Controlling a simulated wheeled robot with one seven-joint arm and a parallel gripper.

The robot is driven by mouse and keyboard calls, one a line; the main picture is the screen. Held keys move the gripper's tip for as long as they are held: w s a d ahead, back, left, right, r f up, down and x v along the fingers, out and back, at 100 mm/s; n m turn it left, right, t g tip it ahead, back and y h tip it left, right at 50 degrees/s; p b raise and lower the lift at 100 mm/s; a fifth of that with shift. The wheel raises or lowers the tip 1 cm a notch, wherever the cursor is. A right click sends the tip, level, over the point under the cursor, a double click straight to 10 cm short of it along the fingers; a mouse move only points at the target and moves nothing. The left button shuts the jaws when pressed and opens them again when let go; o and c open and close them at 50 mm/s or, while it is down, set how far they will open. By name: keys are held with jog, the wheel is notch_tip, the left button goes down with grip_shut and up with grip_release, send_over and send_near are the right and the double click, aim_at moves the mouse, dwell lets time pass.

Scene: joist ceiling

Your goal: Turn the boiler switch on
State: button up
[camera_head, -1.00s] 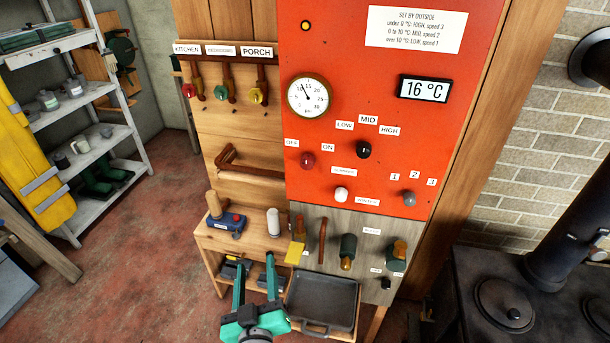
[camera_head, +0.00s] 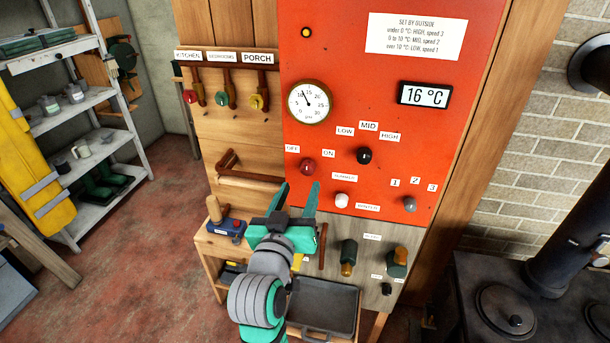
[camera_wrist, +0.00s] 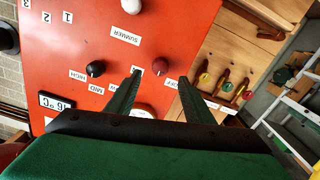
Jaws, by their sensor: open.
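The red panel (camera_head: 420,140) carries a dark red knob (camera_head: 307,167) with an OFF label (camera_head: 292,149) at its upper left and an ON label (camera_head: 328,154) at its upper right. I take this knob for the boiler switch; which label it points to is too small to tell. The knob also shows in the wrist view (camera_wrist: 161,68). My gripper (camera_head: 299,188) is open and empty, its fingertips just below the knob in the head view. In the wrist view the knob lies between the two fingers, apparently beyond their tips.
A black knob (camera_head: 364,156) sits right of the red one, a white knob (camera_head: 341,200) lower right, and a grey knob (camera_head: 410,204) further right. A wooden rail (camera_head: 250,175) sticks out at left. A dark tray (camera_head: 335,298) lies below, partly behind my arm.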

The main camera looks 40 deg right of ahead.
aim_at(307, 171)
jog(key=x, duration=0.7)
jog(key=shift+a, duration=0.1)
jog(key=shift+c, duration=0.3)
jog(key=c, duration=1)
